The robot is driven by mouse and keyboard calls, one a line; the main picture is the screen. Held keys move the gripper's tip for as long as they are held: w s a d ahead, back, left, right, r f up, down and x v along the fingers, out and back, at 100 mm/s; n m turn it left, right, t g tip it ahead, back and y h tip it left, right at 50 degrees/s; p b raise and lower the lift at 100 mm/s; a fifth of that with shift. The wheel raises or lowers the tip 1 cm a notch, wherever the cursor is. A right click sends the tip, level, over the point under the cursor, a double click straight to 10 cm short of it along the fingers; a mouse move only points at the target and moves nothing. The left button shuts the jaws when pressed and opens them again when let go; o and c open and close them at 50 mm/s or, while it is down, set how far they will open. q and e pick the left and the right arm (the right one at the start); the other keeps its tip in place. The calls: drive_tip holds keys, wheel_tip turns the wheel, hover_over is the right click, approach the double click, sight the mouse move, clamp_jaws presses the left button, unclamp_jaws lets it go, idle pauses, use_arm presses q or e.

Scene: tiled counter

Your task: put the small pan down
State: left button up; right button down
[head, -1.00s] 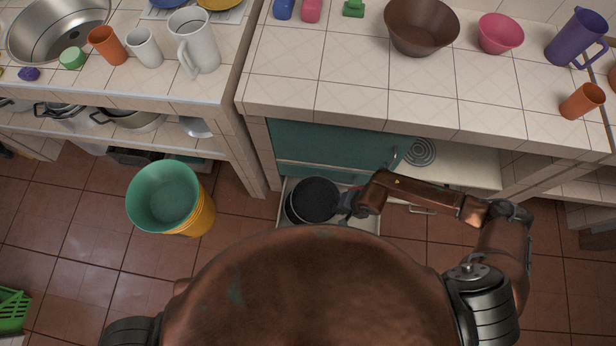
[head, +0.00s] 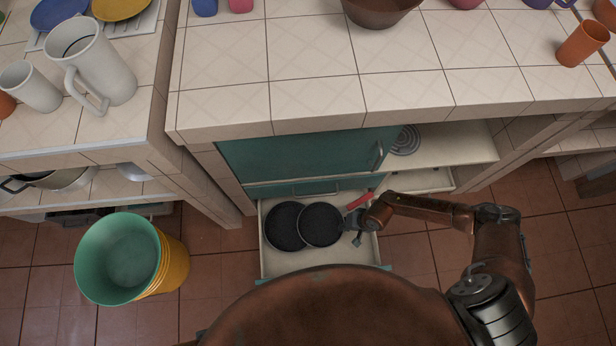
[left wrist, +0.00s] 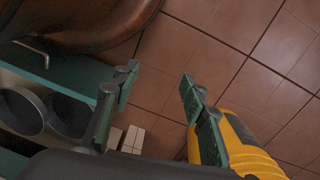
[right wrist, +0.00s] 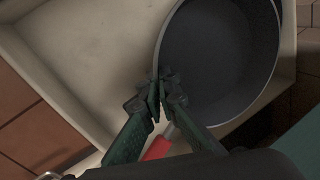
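The small pan (head: 321,225), black and round with a red handle (head: 360,201), is at the open drawer (head: 275,266), partly over a second black pan (head: 284,228) on its left. I cannot tell whether it rests on the drawer floor. My right gripper (head: 349,223) is at its right edge. In the right wrist view, my right gripper's fingertips (right wrist: 165,82) are nearly together at the rim of the small pan (right wrist: 225,55), beside the red handle (right wrist: 158,147). My left gripper (left wrist: 158,80) is open and empty, and is outside the head view.
The counter (head: 290,105) with a teal cabinet front (head: 300,155) stands behind the drawer. Green and yellow stacked buckets (head: 118,260) stand on the floor at left; their yellow side shows in the left wrist view (left wrist: 250,140). Tiled floor right of the drawer is clear.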

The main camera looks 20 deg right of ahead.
sight(310, 227)
drive_tip(key=w+a+b, duration=0.1)
drive_tip(key=a, duration=0.3)
drive_tip(key=w+a, duration=0.2)
drive_tip(key=a, duration=0.2)
drive_tip(key=w+a+b, duration=0.1)
drive_tip(key=w+a, duration=0.1)
drive_tip(key=a, duration=0.2)
drive_tip(key=shift+f+b, duration=0.15)
drive_tip(key=shift+b, duration=0.15)
wheel_tip(310, 227, down, 2)
drive_tip(key=shift+a+f+b, duration=0.1)
drive_tip(key=shift+f+b, duration=0.15)
drive_tip(key=shift+b, duration=0.5)
drive_tip(key=shift+w+f, duration=0.1)
drive_tip(key=shift+f, duration=0.2)
wheel_tip(310, 227, down, 4)
drive_tip(key=shift+r+b, duration=0.15)
drive_tip(key=shift+b, duration=1.05)
use_arm(q)
drive_tip(key=w+d+f+t+h, duration=0.2)
drive_tip(key=w+d+f+t, duration=0.3)
drive_tip(key=w+d+f, duration=0.3)
wheel_tip(310, 227, down, 4)
drive_tip(key=shift+w+r, duration=0.2)
drive_tip(key=shift+w, duration=0.95)
drive_tip(key=shift+f, duration=0.1)
